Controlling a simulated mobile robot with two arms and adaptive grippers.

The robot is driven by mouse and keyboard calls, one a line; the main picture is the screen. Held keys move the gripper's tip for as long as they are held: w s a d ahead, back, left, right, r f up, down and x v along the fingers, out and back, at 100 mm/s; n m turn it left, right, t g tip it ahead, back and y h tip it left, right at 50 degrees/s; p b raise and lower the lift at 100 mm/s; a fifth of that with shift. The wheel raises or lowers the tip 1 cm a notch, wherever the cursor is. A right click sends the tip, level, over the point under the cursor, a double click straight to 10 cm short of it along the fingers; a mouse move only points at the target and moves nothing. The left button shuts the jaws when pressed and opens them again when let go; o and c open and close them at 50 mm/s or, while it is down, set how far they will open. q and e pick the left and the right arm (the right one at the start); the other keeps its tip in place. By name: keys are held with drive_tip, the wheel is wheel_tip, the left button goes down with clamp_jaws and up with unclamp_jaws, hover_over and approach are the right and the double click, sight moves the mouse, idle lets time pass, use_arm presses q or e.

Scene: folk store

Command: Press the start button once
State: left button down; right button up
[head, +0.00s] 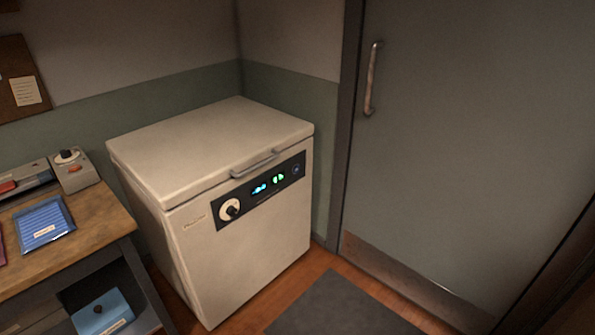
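A white chest-type appliance (250,255) stands in the corner with its lid (205,140) shut. A dark control panel (240,204) runs along its upper front. Any label on that button is too small to read. A handle (256,163) sits on the lid's front edge. Neither of my grippers shows in the head view.
A wooden table (105,222) on the left holds a blue packet (43,222) and a small grey device with a knob (74,171). A blue box (103,312) sits below. A grey door (460,150) is at right. A dark mat (340,308) lies on the floor before the appliance.

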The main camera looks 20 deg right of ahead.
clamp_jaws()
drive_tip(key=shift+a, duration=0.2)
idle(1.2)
